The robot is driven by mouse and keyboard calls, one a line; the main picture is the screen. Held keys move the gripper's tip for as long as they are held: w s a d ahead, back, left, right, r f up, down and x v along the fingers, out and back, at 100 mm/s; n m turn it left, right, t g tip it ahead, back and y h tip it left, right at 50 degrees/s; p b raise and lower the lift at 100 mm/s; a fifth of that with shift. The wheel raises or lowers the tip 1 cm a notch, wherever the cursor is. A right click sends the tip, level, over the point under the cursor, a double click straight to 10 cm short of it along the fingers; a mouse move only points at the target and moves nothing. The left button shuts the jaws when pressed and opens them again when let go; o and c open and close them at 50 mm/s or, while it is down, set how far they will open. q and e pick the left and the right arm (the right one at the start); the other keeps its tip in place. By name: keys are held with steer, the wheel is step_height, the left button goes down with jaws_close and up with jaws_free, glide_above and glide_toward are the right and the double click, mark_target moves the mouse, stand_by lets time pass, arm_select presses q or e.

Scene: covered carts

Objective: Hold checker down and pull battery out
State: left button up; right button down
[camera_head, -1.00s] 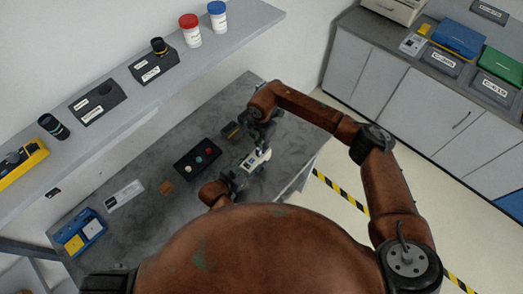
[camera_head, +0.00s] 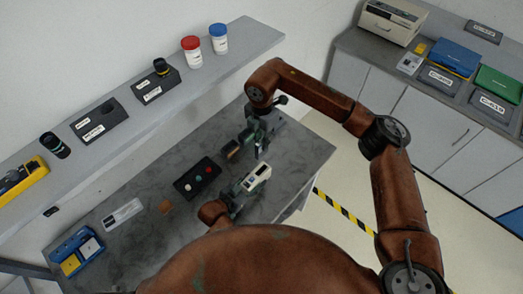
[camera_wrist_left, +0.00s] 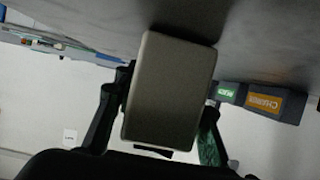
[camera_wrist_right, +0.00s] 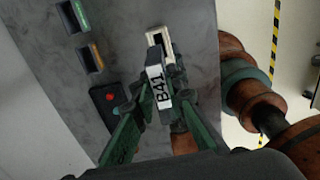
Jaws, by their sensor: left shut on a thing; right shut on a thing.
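The checker, a small beige box with a dark window, (camera_head: 257,178) sits on the grey table in the head view. My left gripper (camera_head: 232,196) is shut on it; in the left wrist view its pale casing (camera_wrist_left: 170,90) fills the space between the fingers. My right gripper (camera_head: 257,143) is behind the checker, apart from it. In the right wrist view it is shut on the battery, a dark block with a white B41 label (camera_wrist_right: 158,88). The battery is in front of the near end of the checker (camera_wrist_right: 160,40) there. The head view shows a gap between them.
A black box with coloured buttons (camera_head: 197,177) lies left of the checker. Two labelled slots (camera_wrist_right: 92,57) are set by the table's side in the right wrist view. A blue and yellow box (camera_head: 77,252) is at far left. A shelf (camera_head: 120,105) runs along the wall.

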stand_by(0.3)
arm_select(q)
steer(key=o, duration=1.5)
steer(key=v, duration=1.2)
